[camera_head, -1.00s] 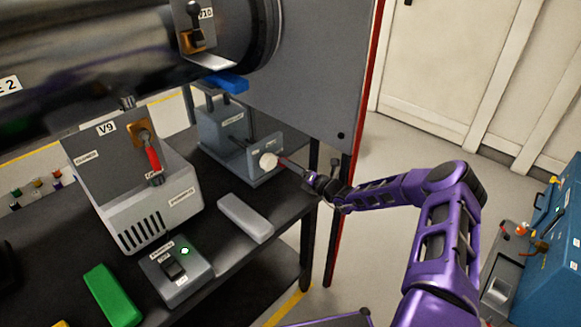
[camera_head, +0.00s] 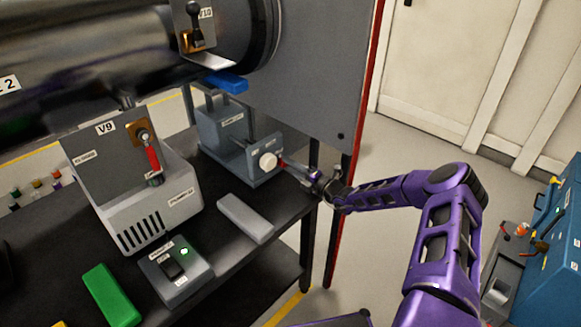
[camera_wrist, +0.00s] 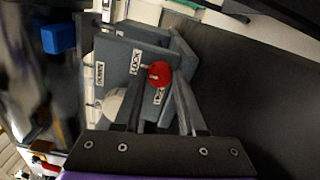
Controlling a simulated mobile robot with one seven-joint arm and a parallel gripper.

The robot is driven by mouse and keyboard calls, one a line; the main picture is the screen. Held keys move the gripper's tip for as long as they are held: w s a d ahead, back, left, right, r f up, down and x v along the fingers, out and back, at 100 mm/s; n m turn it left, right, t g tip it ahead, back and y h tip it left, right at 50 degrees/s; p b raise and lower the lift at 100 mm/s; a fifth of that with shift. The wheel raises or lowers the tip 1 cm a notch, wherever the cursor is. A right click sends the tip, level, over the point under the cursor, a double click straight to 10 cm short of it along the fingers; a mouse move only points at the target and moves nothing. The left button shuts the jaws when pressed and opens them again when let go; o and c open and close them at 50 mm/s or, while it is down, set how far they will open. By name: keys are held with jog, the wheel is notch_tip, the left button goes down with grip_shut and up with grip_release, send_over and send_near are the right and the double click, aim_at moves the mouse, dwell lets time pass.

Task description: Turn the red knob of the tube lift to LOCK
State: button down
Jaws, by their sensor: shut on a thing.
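The tube lift (camera_head: 262,141) is a grey device with a upright front plate, standing at the right end of the dark bench. Its red knob (camera_wrist: 159,74) is in the middle of the wrist view, between my fingertips; it also shows small in the head view (camera_head: 281,162). My gripper (camera_wrist: 160,88) is shut on the red knob. A LOCK label (camera_wrist: 135,61) is on the plate just left of the knob. Another label below the knob is partly hidden by my finger. A white round knob (camera_head: 268,161) is on the same plate.
A grey bar (camera_head: 245,218), a switch box (camera_head: 176,271) with a green light and a grey unit with a red-handled V9 valve (camera_head: 151,157) are left of the lift. A red-edged panel (camera_head: 352,150) stands behind my gripper.

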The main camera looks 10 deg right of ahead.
jog(key=c, duration=0.5)
grip_release()
jog(key=p+v, duration=0.1)
jog(key=v, duration=1.6)
jog(key=shift+s, duration=0.2)
jog(key=shift+d, duration=0.1)
